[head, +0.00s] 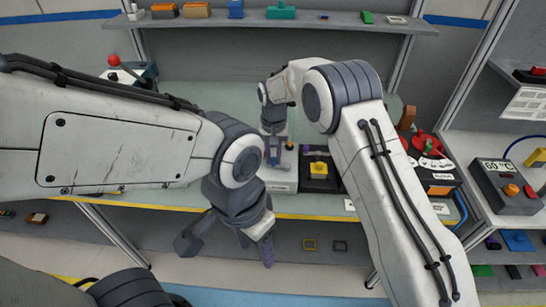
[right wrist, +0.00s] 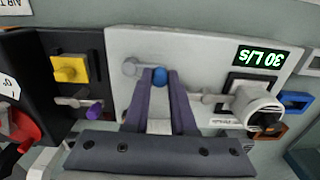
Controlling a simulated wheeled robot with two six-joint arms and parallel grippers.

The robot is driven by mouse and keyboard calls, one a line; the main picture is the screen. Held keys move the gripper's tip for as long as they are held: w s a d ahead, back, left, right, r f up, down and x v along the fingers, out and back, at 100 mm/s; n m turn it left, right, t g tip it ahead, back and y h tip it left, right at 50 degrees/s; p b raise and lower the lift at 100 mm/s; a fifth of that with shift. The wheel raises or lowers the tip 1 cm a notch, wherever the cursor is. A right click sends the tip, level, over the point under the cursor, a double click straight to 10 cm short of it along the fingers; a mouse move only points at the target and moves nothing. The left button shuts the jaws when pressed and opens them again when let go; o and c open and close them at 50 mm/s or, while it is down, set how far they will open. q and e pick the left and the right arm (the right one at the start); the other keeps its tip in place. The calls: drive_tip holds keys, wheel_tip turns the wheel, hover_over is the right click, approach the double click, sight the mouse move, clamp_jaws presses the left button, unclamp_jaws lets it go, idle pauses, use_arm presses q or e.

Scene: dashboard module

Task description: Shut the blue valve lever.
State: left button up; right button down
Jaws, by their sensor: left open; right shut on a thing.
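The blue valve lever (right wrist: 160,77) is in the right wrist view, on a white panel (right wrist: 118,45). Its round blue knob sits at the end of a short grey arm that lies nearly sideways from its pivot. My right gripper (right wrist: 161,80) has its two purple fingers shut on the blue knob. In the head view my right gripper (head: 274,150) reaches down over the white module (head: 280,184), and its wrist and fingers hide much of the lever. My left gripper (head: 228,245) is open and empty, in front of the bench edge and apart from the module.
The panel has a display (right wrist: 263,57) reading 30 L/s, upside down, and a white round fitting (right wrist: 256,105). A black module with a yellow block (right wrist: 69,68) and a purple knob (right wrist: 95,110) stands beside it. A shelf (head: 350,23) runs behind the bench.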

sight(273, 158)
drive_tip(key=shift+w+r, duration=0.1)
drive_tip(key=c, duration=0.7)
unclamp_jaws()
drive_tip(key=shift+c, duration=0.2)
wheel_tip(273, 158, up, 10)
drive_tip(key=b, duration=0.2)
drive_tip(key=shift+r, duration=0.2)
